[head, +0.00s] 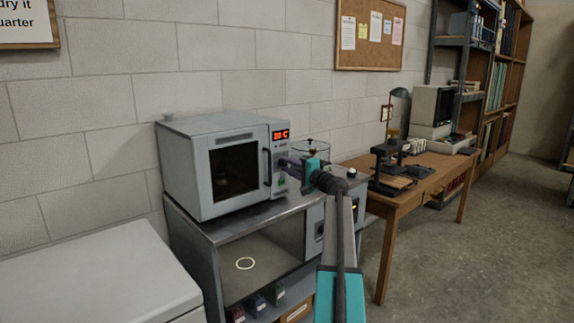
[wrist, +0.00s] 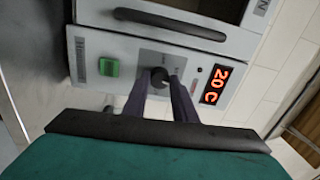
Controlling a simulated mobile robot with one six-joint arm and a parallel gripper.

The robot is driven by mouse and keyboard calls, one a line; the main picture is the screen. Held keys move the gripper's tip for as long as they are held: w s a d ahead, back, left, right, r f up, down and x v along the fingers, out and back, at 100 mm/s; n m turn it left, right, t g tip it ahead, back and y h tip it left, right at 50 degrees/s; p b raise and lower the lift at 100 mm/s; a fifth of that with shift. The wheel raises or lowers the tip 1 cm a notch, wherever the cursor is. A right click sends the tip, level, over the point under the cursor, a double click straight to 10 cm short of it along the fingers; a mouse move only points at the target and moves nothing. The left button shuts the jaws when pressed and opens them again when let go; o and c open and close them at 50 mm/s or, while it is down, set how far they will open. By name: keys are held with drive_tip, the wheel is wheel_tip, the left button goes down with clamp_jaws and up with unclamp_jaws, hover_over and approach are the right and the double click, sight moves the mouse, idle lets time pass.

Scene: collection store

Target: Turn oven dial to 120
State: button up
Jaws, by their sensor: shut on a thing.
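The oven (head: 210,160) is a white box with a dark glass door, standing on a grey metal bench. Its red display (head: 281,134) reads 20 C, and the display also shows in the wrist view (wrist: 213,84). The dial (wrist: 158,78) is a dark round knob on the control panel, between a green switch (wrist: 109,67) and the display. My gripper (wrist: 160,86) is shut on the dial, one finger on each side. In the head view my gripper (head: 284,163) reaches the panel from the right and hides the dial.
The oven's door handle (wrist: 170,24) is close to the panel. A wooden table (head: 425,172) with instruments is to the right. A white cabinet (head: 95,275) stands at front left. The floor at right is open.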

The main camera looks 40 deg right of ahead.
drive_tip(key=shift+r+m+p, duration=0.2)
drive_tip(key=shift+m+p, duration=0.9)
drive_tip(key=shift+m, duration=1.2)
drive_tip(key=o, duration=1)
drive_tip(key=shift+f, duration=0.1)
drive_tip(key=shift+o, duration=0.2)
drive_tip(key=shift+s+a+f, duration=0.1)
drive_tip(key=shift+s+a, duration=0.05)
drive_tip(key=shift+s, duration=0.75)
drive_tip(key=s+a+b, duration=0.1)
drive_tip(key=s, duration=1.1)
drive_tip(key=shift+f, duration=0.2)
